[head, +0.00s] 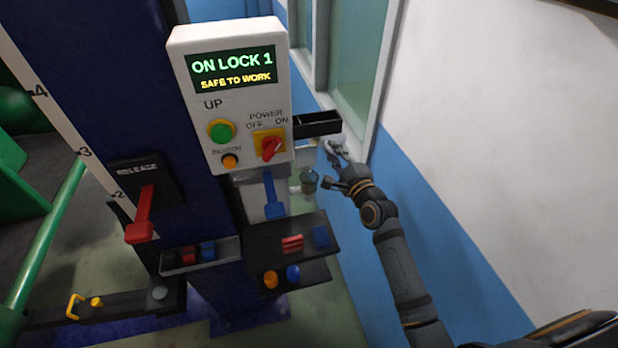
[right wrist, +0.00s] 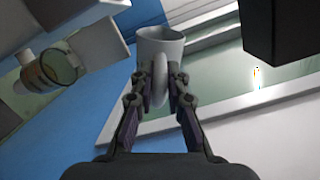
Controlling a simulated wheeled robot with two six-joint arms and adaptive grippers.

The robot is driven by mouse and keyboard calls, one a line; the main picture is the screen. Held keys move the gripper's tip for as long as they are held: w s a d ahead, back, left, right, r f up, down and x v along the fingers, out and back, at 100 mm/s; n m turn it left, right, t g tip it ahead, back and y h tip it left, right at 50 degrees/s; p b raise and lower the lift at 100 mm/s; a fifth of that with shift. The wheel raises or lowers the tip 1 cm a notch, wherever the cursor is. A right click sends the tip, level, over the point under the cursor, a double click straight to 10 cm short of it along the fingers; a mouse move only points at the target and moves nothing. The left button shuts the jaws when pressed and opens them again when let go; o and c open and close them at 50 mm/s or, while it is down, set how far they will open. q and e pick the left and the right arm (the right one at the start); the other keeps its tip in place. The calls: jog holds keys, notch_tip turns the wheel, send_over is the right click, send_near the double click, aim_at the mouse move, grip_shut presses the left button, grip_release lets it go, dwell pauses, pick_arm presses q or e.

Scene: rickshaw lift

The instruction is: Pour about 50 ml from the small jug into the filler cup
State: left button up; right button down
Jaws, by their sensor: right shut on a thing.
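My right gripper (head: 338,168) is shut on the handle of the small white jug (right wrist: 160,50), which shows clearly in the right wrist view between the fingertips (right wrist: 164,78). In the head view the jug is small and mostly hidden by the gripper. The filler cup (head: 309,180), with a see-through, greenish round body, sits on the right side of the lift column, just left of and below the gripper. It also shows at the left of the right wrist view (right wrist: 60,66), apart from the jug. I see no liquid stream. The jug's contents are hidden. My left gripper is not in view.
The white control box (head: 231,85) reads "ON LOCK 1, SAFE TO WORK". A black open holder (head: 318,123) juts out beside it, close above the gripper. Black shelves (head: 290,240) with small coloured items stand below. The blue and white wall (head: 440,200) borders the right.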

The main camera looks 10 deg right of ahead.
jog(key=shift+f+b, duration=0.15)
jog(key=shift+b, duration=0.2)
jog(key=shift+f+n+b, duration=0.15)
jog(key=shift+n+b, duration=0.25)
jog(key=shift+a+b, duration=0.1)
jog(key=shift+b, duration=0.25)
jog(key=shift+n, duration=0.3)
jog(key=shift+w+f+b, duration=0.1)
jog(key=shift+f+b, duration=0.1)
jog(key=shift+b, duration=0.2)
jog(key=shift+d+r+n, duration=0.15)
jog(key=shift+d+n, duration=0.15)
jog(key=shift+n, duration=0.2)
dwell(0.5)
jog(key=shift+w+d+r+n, duration=0.1)
jog(key=shift+d+n, duration=0.05)
jog(key=shift+n, duration=0.25)
dwell(0.5)
